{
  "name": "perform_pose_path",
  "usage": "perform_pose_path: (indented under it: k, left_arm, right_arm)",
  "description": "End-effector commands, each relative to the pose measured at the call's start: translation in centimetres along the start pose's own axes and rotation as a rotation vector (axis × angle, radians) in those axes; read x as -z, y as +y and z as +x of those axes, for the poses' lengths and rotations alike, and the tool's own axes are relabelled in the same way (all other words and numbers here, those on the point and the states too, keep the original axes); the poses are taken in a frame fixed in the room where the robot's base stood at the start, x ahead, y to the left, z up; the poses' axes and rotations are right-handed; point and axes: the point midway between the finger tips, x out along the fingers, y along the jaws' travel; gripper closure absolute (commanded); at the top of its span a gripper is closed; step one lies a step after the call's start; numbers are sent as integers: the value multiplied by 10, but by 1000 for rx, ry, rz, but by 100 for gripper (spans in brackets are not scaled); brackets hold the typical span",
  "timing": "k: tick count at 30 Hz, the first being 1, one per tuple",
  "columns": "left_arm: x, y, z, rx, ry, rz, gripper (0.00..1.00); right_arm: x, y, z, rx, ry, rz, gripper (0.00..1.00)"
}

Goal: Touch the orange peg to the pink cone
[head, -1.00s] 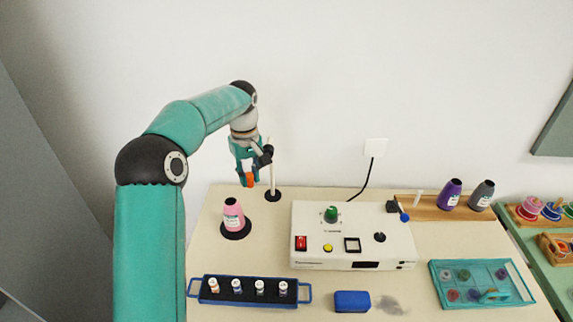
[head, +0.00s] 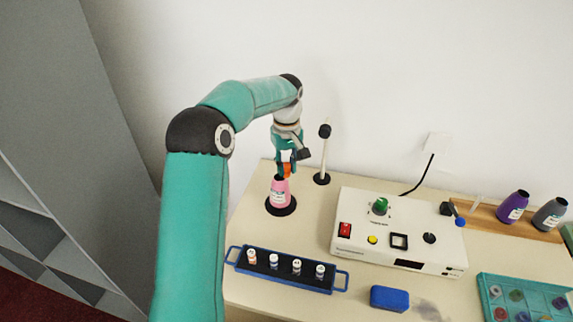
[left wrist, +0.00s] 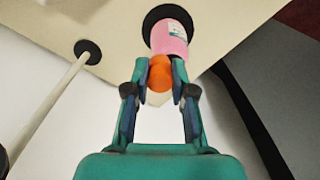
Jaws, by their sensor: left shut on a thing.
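My left gripper (head: 286,172) is shut on the orange peg (head: 288,169), just over the top of the pink cone. The pink cone (head: 280,190) has a white label and stands upright on a black disc (head: 281,206) at the counter's back left. In the left wrist view the peg (left wrist: 159,77) sits between the fingertips (left wrist: 160,82) and overlaps the narrow end of the cone (left wrist: 169,40). The peg's lower end meets the cone's tip in the picture; I cannot tell whether they touch. The right gripper is not in view.
A thin white post (head: 324,158) with a black top stands right of my gripper. A white control box (head: 398,238) is further right. A blue rack (head: 288,277) of small bottles and a blue block (head: 389,298) lie in front. Purple (head: 513,206) and grey cones stand at right.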

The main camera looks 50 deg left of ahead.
Motion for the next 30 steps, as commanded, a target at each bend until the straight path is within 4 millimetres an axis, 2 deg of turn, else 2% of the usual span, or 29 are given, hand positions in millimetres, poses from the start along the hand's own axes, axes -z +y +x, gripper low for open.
perform_pose_path:
  k: [30]
  left_arm:
    - [0, 0, 10, 1, 0, 0, 94]
  right_arm:
    - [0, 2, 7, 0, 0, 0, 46]
